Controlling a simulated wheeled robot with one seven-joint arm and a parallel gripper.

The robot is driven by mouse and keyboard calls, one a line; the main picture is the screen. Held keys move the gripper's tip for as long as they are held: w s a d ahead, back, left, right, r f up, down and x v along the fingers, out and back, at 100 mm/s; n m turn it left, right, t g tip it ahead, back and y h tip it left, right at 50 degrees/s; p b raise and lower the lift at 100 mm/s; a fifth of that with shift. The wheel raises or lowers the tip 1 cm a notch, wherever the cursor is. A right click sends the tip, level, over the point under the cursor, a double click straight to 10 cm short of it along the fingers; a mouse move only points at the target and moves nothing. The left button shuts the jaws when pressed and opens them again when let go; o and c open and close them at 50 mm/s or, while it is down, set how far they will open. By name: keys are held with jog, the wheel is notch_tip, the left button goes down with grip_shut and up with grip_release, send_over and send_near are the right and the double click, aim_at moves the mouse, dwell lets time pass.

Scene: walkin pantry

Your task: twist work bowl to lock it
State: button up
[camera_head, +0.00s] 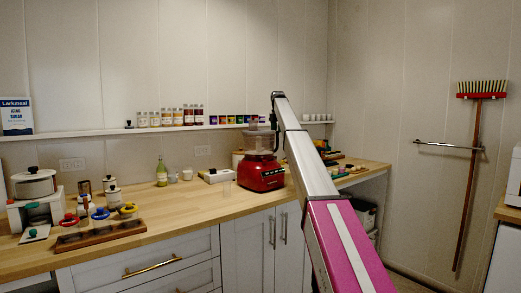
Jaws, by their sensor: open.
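A red food processor base (261,177) stands on the wooden counter, right of the picture's middle. The clear, greyish work bowl (258,142) sits on top of it, upright. Whether the bowl is locked or only resting cannot be told from here. My arm reaches up from the lower right and passes in front of the counter just right of the processor. My gripper (274,121) is at the arm's far end, small and dark, by the upper right side of the bowl. It is open; nothing shows between its jaws. Contact with the bowl cannot be made out.
Various items lie to the right, partly behind my arm. A shelf (90,135) with jars runs above.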

jog(key=shift+r, duration=3.2)
